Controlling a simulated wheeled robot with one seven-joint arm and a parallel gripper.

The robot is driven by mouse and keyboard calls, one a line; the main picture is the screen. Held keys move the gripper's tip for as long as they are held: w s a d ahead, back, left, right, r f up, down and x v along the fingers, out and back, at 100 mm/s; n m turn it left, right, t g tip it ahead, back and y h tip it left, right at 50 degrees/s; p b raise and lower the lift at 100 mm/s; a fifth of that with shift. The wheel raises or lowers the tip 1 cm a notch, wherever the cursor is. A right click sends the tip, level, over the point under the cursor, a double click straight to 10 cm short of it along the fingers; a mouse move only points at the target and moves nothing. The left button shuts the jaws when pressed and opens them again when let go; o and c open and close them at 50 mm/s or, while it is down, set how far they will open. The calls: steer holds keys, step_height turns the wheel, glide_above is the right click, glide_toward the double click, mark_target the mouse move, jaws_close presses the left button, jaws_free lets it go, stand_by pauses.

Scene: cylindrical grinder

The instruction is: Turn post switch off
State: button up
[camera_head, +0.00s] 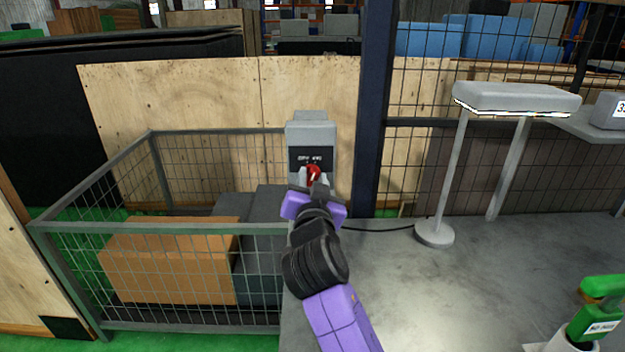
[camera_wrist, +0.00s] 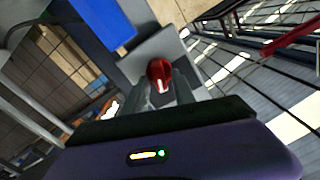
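The post switch is a red rotary knob (camera_head: 314,175) on a dark label panel, on the front of a grey post box (camera_head: 311,133). In the head view my gripper (camera_head: 312,183) is right at the knob, coming from below. In the wrist view the red knob (camera_wrist: 160,75) with a pale pointer mark shows at the tips of my gripper's fingers (camera_wrist: 165,84). One finger stands on each side of the knob, with a gap between them. I cannot tell whether both fingers touch it. The lower part of the post is hidden behind my arm.
A wire-mesh cage (camera_head: 160,270) with a brown box (camera_head: 170,262) stands left of the post. A dark blue pillar (camera_head: 374,110) rises just right of it. A lamp (camera_head: 515,98) on a round base stands on the grey table (camera_head: 470,290), with a green-handled object (camera_head: 598,310) at lower right.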

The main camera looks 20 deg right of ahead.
jaws_close()
steer(key=shift+n, duration=0.3)
steer(key=n, duration=0.4)
steer(key=shift+a, duration=0.15)
steer(key=shift+w+a+n+p, duration=0.1)
steer(key=shift+n+p, duration=0.55)
steer(key=shift+n, duration=1.05)
steer(key=shift+o, duration=1.2)
jaws_free()
